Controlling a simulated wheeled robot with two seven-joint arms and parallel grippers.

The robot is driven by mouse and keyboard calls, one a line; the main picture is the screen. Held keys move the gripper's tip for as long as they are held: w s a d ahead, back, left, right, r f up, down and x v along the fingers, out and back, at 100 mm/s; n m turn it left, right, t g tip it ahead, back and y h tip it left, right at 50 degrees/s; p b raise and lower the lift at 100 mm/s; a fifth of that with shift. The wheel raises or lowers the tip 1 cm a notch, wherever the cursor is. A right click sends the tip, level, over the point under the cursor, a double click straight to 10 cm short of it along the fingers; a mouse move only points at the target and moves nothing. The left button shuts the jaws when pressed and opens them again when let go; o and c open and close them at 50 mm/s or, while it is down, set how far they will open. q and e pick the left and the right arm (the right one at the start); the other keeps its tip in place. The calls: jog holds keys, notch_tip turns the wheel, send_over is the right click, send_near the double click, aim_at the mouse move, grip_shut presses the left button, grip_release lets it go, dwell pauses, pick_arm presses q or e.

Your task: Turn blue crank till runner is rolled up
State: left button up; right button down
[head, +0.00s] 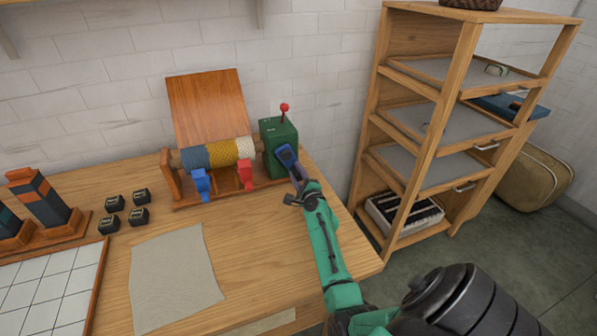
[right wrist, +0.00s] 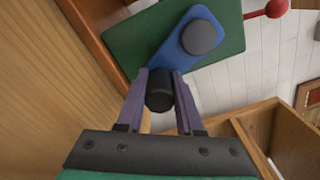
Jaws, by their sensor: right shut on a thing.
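The blue crank (head: 287,156) is on the right face of a green box (head: 279,137) beside a wooden roller stand. In the right wrist view the blue crank (right wrist: 184,52) slants from a dark round hub down to a dark knob-like handle. My right gripper (head: 294,184) is shut on that handle; its fingers (right wrist: 160,95) flank it. The roller carries grey-blue, yellow (head: 222,153) and cream bands wrapped around it. A grey cloth (head: 177,277) lies flat on the table in front; I cannot tell whether it is the runner. My left gripper is not in view.
A red-knobbed lever (head: 284,107) rises from the green box. Red (head: 246,174) and blue (head: 201,183) clips sit at the roller's front. Several small black blocks (head: 138,216) and a white tiled tray (head: 40,294) lie left. A wooden shelf (head: 455,110) stands right of the table.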

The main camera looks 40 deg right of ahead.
jog(key=shift+a+f, duration=0.1)
dwell(0.4)
jog(key=c, duration=0.5)
grip_release()
jog(key=shift+c, duration=0.2)
